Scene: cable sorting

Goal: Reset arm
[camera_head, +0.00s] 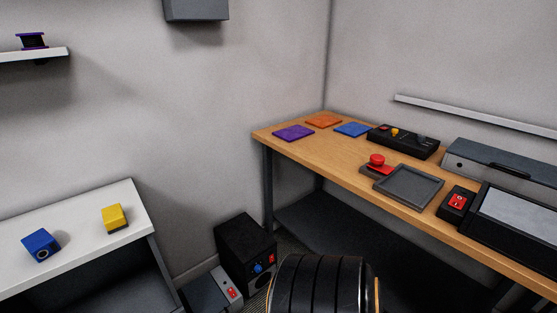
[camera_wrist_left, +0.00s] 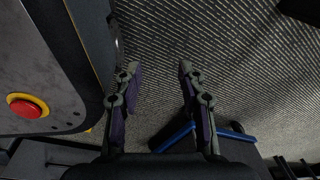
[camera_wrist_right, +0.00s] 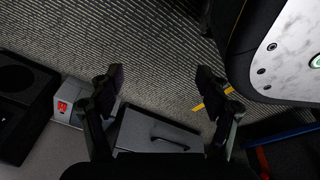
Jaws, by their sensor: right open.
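My left gripper (camera_wrist_left: 158,72) shows in the left wrist view, with its two fingers apart and nothing between them, above the carpeted floor. My right gripper (camera_wrist_right: 157,75) shows in the right wrist view, also open and empty above the carpet. A grey case with a black handle (camera_wrist_right: 160,133) lies below and between the right fingers. Neither gripper is in the head view. A dark ribbed rounded part stands at the bottom middle of the head view and looks like part of my own arm.
A wooden table (camera_head: 315,153) stands at the right, holding coloured pads, a grey tray (camera_head: 408,187) and devices. A white table (camera_head: 85,232) at the left holds a blue block (camera_head: 41,245) and a yellow block (camera_head: 115,218). A black box (camera_head: 245,250) stands on the floor between them.

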